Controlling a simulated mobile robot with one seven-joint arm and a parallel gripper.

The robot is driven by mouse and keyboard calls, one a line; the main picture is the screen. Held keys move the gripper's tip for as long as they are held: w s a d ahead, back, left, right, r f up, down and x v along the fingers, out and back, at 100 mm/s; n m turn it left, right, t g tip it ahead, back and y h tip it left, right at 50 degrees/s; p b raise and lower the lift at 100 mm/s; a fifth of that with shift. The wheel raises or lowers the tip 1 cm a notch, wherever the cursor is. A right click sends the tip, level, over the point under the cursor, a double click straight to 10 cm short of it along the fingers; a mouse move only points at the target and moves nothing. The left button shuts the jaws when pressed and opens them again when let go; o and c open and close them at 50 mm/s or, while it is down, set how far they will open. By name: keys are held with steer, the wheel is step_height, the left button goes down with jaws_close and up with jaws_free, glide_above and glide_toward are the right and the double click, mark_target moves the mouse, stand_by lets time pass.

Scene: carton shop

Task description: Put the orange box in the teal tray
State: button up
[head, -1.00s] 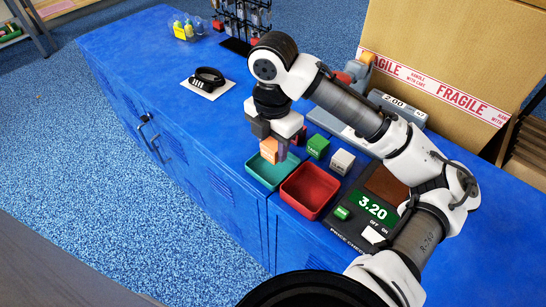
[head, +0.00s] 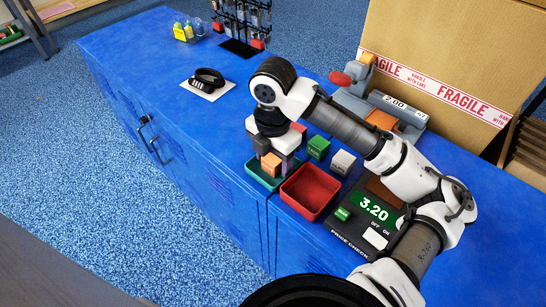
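The orange box (head: 271,164) is between the fingers of my gripper (head: 274,162), which is shut on it. The box is low over or inside the teal tray (head: 262,178); I cannot tell if it touches the tray floor. The gripper and box hide much of the tray's inside.
A red tray (head: 310,190) stands directly right of the teal tray. Behind are a green box (head: 318,148) and a white box (head: 342,162). A price checker (head: 372,212) reading 3.20 is to the right. A grey scale (head: 400,108) and large carton (head: 450,50) stand farther back.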

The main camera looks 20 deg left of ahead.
mark_target(273, 158)
step_height(273, 158, up, 12)
steer(key=p, duration=0.1)
steer(key=shift+r+p, duration=0.15)
steer(key=shift+p, duration=0.15)
stand_by(0.7)
